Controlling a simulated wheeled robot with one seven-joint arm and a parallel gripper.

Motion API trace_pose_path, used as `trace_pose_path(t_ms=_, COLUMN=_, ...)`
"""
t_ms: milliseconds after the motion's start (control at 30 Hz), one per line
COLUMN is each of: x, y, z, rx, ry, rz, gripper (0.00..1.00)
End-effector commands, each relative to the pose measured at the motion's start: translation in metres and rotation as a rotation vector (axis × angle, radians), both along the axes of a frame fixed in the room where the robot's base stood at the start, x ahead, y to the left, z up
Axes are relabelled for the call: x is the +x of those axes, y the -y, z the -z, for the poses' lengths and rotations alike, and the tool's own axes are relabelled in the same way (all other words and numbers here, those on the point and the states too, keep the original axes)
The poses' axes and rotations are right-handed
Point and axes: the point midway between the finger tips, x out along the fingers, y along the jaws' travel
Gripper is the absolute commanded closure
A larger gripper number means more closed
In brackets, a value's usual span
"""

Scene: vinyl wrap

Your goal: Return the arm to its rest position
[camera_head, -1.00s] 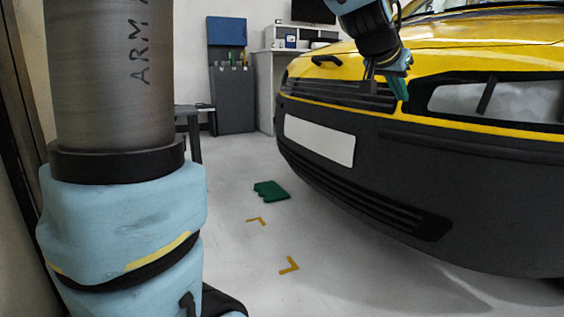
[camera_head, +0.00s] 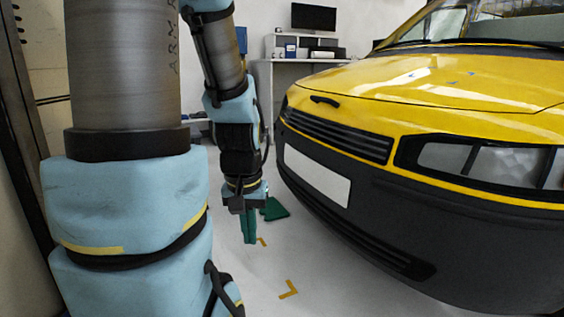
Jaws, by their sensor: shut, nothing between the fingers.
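My gripper (camera_head: 249,240) hangs pointing down at the end of my arm, left of the yellow car (camera_head: 420,95). Its green fingers are together with nothing visible between them. It is clear of the car's front bumper (camera_head: 400,210). Behind it in the picture, a green piece (camera_head: 275,209) lies on the floor, partly hidden by the gripper.
Yellow corner marks (camera_head: 289,289) are on the pale floor below and right of my gripper. A white desk (camera_head: 290,70) with a dark monitor (camera_head: 313,17) stands at the back. Open floor lies between my arm and the car.

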Motion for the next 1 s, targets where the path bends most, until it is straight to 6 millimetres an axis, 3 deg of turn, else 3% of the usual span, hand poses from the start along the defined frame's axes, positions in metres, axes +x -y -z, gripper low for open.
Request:
trace_pose_path(t_ms=33, x=0.000, y=0.000, z=-0.033, rx=0.000, ry=0.001, rz=0.001, gripper=1.00)
trace_pose_path(t_ms=700, x=0.001, y=0.001, z=-0.236, rx=-0.001, ry=0.002, rz=0.002, gripper=1.00)
trace_pose_path(t_ms=833, x=0.001, y=0.001, z=-0.267, rx=-0.001, ry=0.002, rz=0.002, gripper=1.00)
trace_pose_path(t_ms=1000, x=0.001, y=0.001, z=-0.288, rx=-0.001, ry=0.002, rz=0.002, gripper=1.00)
